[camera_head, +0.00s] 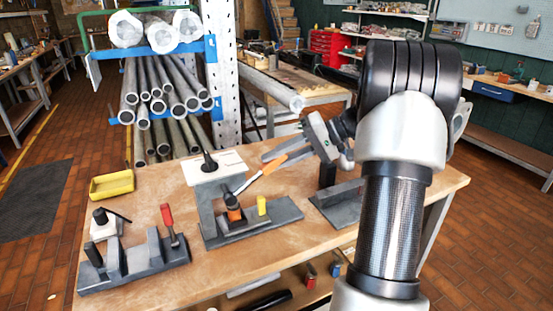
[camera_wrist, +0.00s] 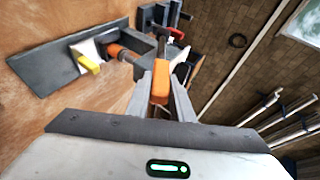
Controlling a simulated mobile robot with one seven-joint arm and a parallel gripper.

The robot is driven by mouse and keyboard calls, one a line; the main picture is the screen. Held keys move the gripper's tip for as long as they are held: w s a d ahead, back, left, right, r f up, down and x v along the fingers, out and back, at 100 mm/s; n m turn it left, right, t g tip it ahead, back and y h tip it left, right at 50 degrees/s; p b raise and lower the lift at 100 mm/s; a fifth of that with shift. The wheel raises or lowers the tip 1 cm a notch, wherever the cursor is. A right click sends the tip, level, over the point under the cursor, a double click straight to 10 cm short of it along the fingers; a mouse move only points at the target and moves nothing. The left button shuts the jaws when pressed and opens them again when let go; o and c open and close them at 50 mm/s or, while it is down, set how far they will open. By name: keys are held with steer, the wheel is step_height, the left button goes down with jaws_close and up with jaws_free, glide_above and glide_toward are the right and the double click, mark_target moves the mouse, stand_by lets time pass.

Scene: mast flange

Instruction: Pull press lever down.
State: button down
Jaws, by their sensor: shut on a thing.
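The press (camera_head: 207,205) stands on the workbench, a grey base and column with a pale top plate. Its lever (camera_head: 250,182) slants up to the right and ends in an orange grip (camera_head: 274,165). My gripper (camera_head: 277,156) comes from the right and is shut on this orange grip. In the wrist view the orange grip (camera_wrist: 160,84) sits between both fingers of my gripper (camera_wrist: 161,92). An orange collar (camera_head: 233,213) and a yellow block (camera_head: 262,205) are low on the press; the yellow block also shows in the wrist view (camera_wrist: 88,64).
A grey fixture (camera_head: 140,262) with a red-handled tool (camera_head: 168,222) is at the front left of the workbench (camera_head: 300,257). A dark angled block (camera_head: 338,204) stands to the right of the press. A yellow bin (camera_head: 111,185) and a pipe rack (camera_head: 165,115) are behind left.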

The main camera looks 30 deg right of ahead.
steer(key=shift+s+f, duration=0.1)
steer(key=shift+f, duration=0.15)
steer(key=c, duration=1.6)
jaws_free()
steer(key=shift+o, duration=0.2)
steer(key=shift+r, duration=0.1)
steer(key=shift+s+d+r, duration=0.1)
steer(key=shift+d+r, duration=0.2)
steer(key=shift+d, duration=0.15)
steer(key=p+v, duration=0.1)
steer(key=v, duration=1.5)
steer(key=shift+d, duration=0.15)
